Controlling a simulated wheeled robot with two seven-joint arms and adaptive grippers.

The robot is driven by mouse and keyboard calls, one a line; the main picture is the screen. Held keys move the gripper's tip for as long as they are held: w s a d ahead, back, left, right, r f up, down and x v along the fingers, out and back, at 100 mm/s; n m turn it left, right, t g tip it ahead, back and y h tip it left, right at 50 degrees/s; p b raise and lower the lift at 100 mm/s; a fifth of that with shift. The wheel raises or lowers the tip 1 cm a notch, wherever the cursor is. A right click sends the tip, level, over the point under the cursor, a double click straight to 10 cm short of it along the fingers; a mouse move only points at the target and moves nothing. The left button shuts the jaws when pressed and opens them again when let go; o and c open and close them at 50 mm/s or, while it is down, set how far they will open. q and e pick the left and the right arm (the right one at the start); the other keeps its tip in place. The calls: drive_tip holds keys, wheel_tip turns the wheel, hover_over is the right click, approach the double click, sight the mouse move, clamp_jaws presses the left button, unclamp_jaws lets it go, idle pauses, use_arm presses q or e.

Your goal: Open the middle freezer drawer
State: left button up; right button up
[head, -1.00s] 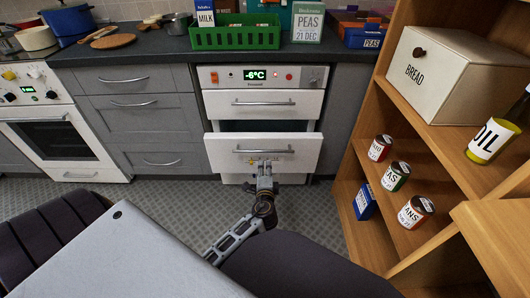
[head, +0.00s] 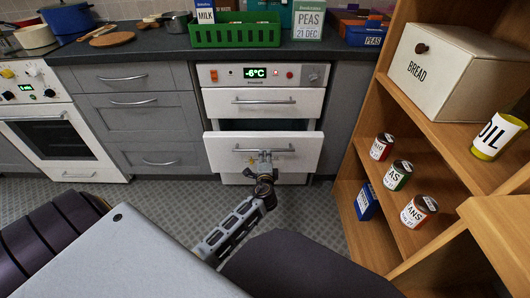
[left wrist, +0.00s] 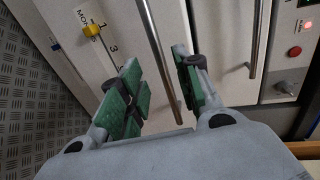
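The white freezer stands under the worktop, with a display (head: 256,72) reading -6°C. Its middle drawer (head: 222,151) is partly pulled out, with a dark gap (head: 250,125) above its front. The top drawer (head: 225,101) is shut. My left gripper (head: 264,156) is at the middle drawer's bar handle (head: 245,150). In the left wrist view the green-padded fingers (left wrist: 157,64) are apart, on either side of that handle (left wrist: 153,35). I see space between the bar and the pads. A yellow slider (left wrist: 91,30) shows on the drawer front. My right gripper is out of view.
Grey drawers (head: 140,118) and an oven (head: 55,140) stand left of the freezer. A wooden shelf (head: 445,150) with cans, a bread box (head: 450,75) and an oil container (head: 497,137) stands at the right. A green crate (head: 235,36) is on the worktop. Tiled floor lies ahead.

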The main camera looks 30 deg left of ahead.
sight(265, 150)
use_arm(q)
drive_tip(key=shift+b+x, duration=0.9)
drive_tip(key=shift+x, duration=2.45)
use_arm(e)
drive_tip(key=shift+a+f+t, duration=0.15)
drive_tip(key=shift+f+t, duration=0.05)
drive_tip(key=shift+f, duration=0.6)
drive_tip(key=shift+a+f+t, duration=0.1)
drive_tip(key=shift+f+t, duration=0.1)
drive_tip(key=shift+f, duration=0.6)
use_arm(q)
drive_tip(key=shift+c, duration=0.5)
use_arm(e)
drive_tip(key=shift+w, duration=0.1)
use_arm(q)
clamp_jaws()
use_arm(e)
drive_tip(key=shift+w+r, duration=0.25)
